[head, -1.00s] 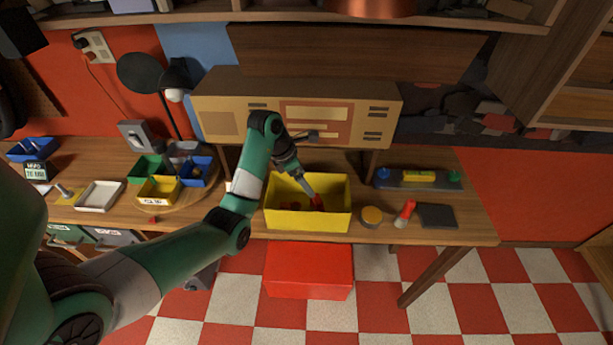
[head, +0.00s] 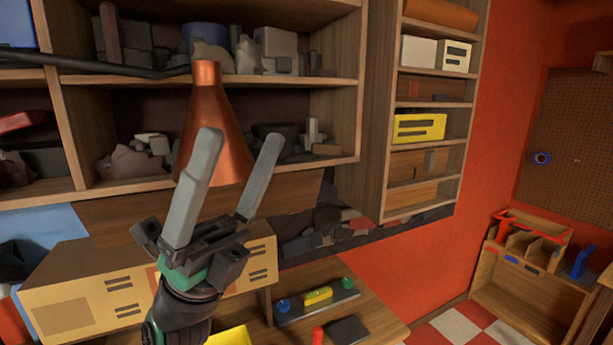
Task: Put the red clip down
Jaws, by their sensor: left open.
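My left gripper (head: 240,140) is raised in front of the shelves, its two grey fingers pointing up and spread apart. Nothing is held between the fingers. I do not see the red clip in this view. A corner of the yellow bin (head: 228,337) shows at the bottom edge, and its inside is out of view. My right gripper is not in view.
A copper cone lamp (head: 207,110) hangs right behind the left fingers. Shelves (head: 330,165) stand behind. The tan cabinet (head: 70,300) is at lower left. A dark tray with a yellow block (head: 318,296) and a dark pad (head: 347,331) lie on the bench.

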